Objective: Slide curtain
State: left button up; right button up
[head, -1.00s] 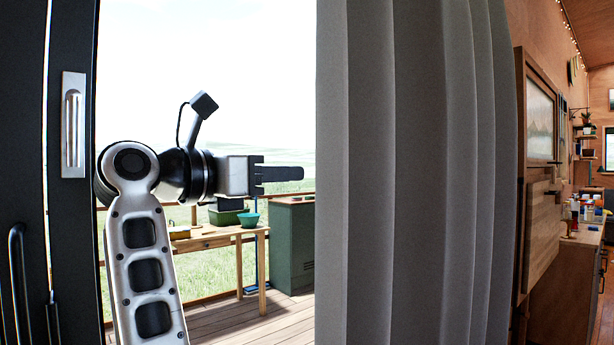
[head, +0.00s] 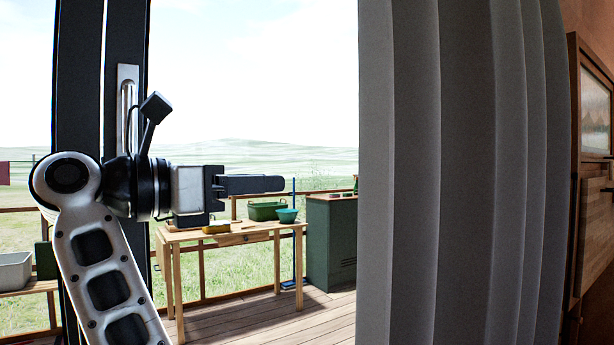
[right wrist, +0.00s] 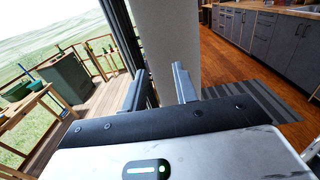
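The grey pleated curtain (head: 465,180) hangs in vertical folds over the right half of the head view. Its left edge borders the open view outside. In the right wrist view, a pale upright panel that looks like the curtain (right wrist: 168,35) stands beyond and between the fingers. My right gripper (head: 280,184) points right toward the curtain's edge, with a visible gap in the head view. In the right wrist view, my right gripper (right wrist: 159,68) has its fingers apart with nothing clearly held. My left gripper is not in view.
A dark door frame with a metal handle (head: 127,110) stands behind my right arm. Outside are a wooden table (head: 240,235), a green cabinet (head: 331,240) and a deck with railing. A wooden wall cabinet (head: 592,150) is at the right. Kitchen cabinets (right wrist: 270,40) and a striped rug (right wrist: 255,108) show inside.

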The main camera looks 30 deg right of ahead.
send_near(375, 178)
jog(key=d, duration=0.2)
jog(key=d+p, duration=0.1)
jog(key=d, duration=0.2)
jog(key=shift+w+d, duration=0.2)
jog(key=shift+d, duration=0.05)
grip_shut()
jog(key=shift+d, duration=2.45)
